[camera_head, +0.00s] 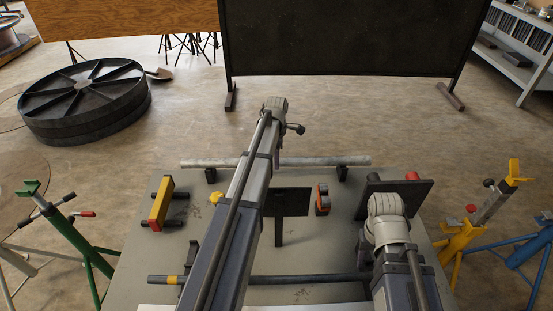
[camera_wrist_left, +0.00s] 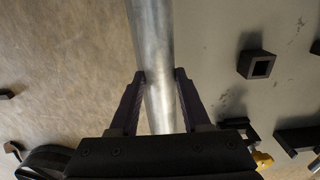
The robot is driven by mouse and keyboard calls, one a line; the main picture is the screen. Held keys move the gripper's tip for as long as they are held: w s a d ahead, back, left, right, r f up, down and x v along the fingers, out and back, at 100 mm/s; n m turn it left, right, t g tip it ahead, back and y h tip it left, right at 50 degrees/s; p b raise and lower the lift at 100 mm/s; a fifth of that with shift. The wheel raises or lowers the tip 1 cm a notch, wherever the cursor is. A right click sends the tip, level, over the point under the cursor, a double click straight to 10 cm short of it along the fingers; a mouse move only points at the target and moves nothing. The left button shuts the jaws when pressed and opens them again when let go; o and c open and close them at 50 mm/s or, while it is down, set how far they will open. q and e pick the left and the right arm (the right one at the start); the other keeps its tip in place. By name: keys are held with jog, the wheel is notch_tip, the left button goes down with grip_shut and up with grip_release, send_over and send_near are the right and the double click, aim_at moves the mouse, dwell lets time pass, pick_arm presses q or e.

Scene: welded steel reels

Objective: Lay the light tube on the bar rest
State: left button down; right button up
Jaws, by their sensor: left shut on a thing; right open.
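The light tube (camera_head: 315,161) is a long grey metal tube, lying crosswise over the table's far edge in the head view. My left gripper (camera_head: 277,158) is shut on it; in the left wrist view the fingers (camera_wrist_left: 160,85) press the tube (camera_wrist_left: 152,40) from both sides. Two black supports (camera_head: 343,174) and (camera_head: 210,175), apparently the bar rest, stand near the far edge. In the left wrist view a hollow square black support (camera_wrist_left: 257,64) sits to one side, apart from the tube. My right gripper (camera_head: 388,205) is open at the table's right; its fingertips are mostly hidden.
Green (camera_head: 75,235) and yellow (camera_head: 465,235) stands flank the table.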

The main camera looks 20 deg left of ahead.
pick_arm(q)
jog(key=shift+c, duration=1.4)
grip_release()
jog(key=shift+o, duration=1.4)
